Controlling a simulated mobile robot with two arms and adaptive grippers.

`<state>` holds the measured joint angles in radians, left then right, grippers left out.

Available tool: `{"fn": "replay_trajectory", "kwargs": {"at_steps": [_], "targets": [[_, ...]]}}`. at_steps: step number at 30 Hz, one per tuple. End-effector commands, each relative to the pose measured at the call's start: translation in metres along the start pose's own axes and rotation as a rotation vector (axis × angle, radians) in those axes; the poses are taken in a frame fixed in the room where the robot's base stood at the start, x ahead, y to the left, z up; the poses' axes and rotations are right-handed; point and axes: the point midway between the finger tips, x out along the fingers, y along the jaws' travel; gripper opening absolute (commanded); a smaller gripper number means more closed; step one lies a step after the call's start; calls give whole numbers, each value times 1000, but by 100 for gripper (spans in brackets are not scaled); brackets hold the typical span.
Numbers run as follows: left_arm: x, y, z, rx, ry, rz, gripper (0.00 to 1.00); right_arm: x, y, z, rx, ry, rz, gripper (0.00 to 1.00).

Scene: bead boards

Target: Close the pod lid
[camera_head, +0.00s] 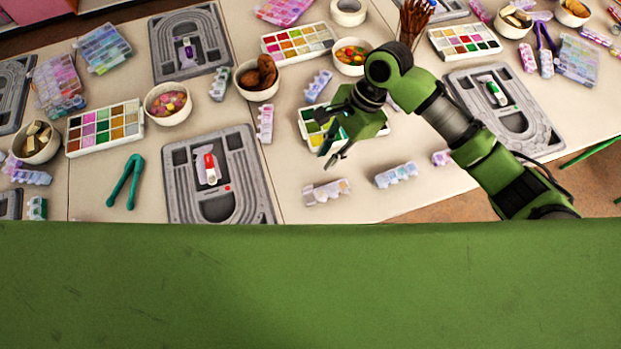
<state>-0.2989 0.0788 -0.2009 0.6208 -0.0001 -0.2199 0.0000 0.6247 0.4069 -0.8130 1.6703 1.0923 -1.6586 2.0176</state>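My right gripper (328,158) is in the air over the front middle of the table, pointing down and to the left. Its fingers are apart and nothing shows between them. Just below it in the picture lies a small translucent pod strip (326,192) with several compartments, near the table's front edge. A similar bluish pod strip (396,174) lies to its right, and another (442,157) is partly behind my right arm. More lie farther back, such as a pink one (265,123) and a blue one (318,86). Lid positions are too small to tell. My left gripper is not visible.
A grey bead board (182,200) lies left of the gripper, with green tweezers (125,182) beyond it. A bead palette (310,122) is partly hidden behind my gripper. Bowls (258,92) and a brush cup (410,25) stand farther back. A green surface fills the foreground.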

Motion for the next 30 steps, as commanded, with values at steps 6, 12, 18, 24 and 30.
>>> {"fn": "replay_trajectory", "kwargs": {"at_steps": [6,12,18,24,30], "targets": [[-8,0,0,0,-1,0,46,46,1,1,0,-2,3,19],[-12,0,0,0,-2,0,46,86,1,1,-2,0,2,19],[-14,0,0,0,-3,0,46,112,0,1,-2,-1,-1,19],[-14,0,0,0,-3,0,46,120,0,0,-4,0,-3,19],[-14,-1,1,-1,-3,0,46,120,0,0,-4,0,-3,19]]}}
